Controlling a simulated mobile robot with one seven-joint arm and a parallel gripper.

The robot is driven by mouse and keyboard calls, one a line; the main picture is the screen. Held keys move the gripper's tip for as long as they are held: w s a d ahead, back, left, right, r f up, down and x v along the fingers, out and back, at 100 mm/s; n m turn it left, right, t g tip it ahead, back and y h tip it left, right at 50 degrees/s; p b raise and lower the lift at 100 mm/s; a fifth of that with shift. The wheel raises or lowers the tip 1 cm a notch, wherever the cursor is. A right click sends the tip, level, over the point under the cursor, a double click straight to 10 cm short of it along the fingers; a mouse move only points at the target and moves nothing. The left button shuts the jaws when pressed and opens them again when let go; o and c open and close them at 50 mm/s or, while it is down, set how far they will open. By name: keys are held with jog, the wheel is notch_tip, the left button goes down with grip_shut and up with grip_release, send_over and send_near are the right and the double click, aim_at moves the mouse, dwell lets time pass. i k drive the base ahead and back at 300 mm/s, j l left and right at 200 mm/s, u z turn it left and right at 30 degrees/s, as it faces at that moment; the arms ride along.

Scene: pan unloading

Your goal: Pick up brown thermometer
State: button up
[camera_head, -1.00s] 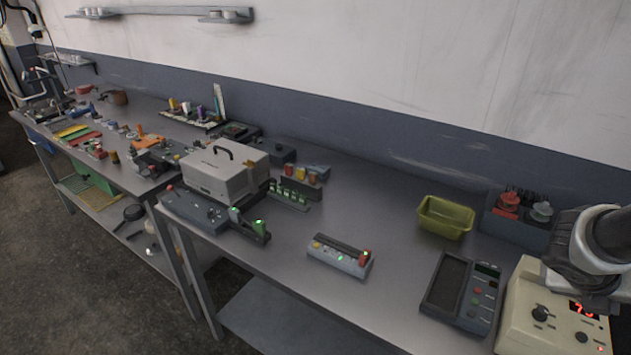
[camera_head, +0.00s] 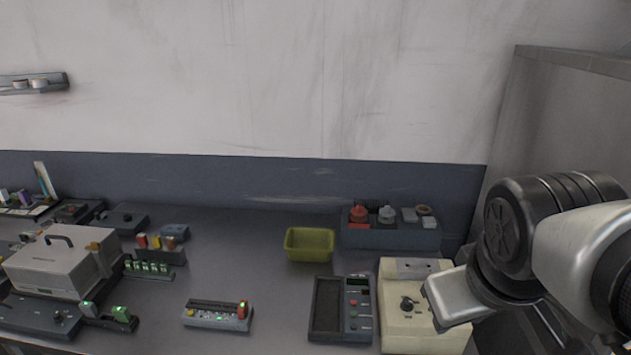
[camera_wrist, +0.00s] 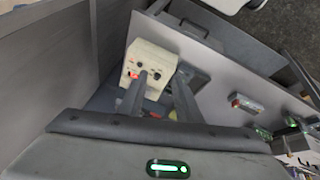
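I cannot make out a brown thermometer for certain in either view. A small brown object (camera_head: 93,246) lies at the right side of the top of the grey case at the left of the head view, too small to identify. My gripper (camera_wrist: 158,92) shows in the wrist view with its two dark fingers spread apart and nothing between them. It is above the bench, with the beige control box (camera_wrist: 150,63) beyond the fingertips. In the head view my arm fills the right side and partly covers the beige box (camera_head: 408,275).
A grey case (camera_head: 60,275) stands at the left. A yellow-green bin (camera_head: 310,245) and a grey holder with red and grey spools (camera_head: 390,236) stand along the back. A dark meter (camera_head: 342,308) and a strip with lit buttons (camera_head: 217,315) lie in front. The bench middle is clear.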

aim_at(171, 243)
jog(key=j, duration=1.1)
jog(key=i+j, duration=0.15)
jog(key=j, duration=2.05)
jog(key=i, duration=0.05)
